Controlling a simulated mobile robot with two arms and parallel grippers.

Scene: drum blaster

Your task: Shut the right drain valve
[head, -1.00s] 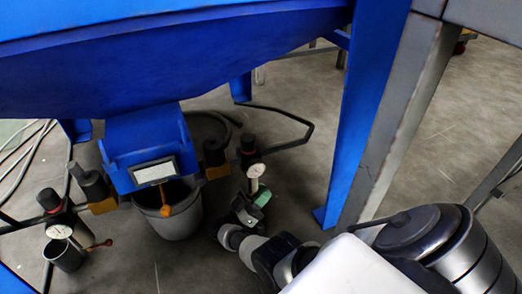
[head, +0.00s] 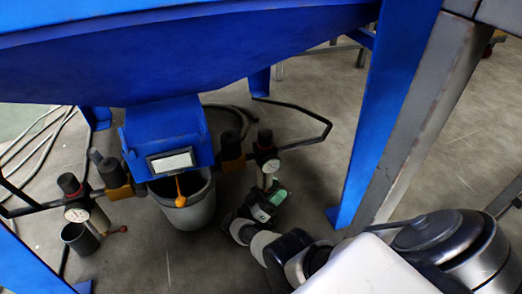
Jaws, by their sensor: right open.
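The right drain valve sits below the right pressure gauge (head: 271,166), on the pipework right of the blue hopper outlet. Its handle is hidden or too small to make out behind my right gripper. My right gripper (head: 269,199), dark with a green patch, is just below this gauge, at the end of my arm coming in from the lower right. It is open, and I cannot tell whether it touches the valve. The left drain valve's red handle (head: 117,230) shows beside a grey cup at the left. My left gripper is not in view.
A grey bucket (head: 190,210) stands under the blue outlet (head: 165,135), left of my right gripper. A blue leg (head: 385,110) and a grey post (head: 420,120) stand to the right. A bent dark pipe (head: 325,128) loops behind the gauge. Hoses lie at the far left.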

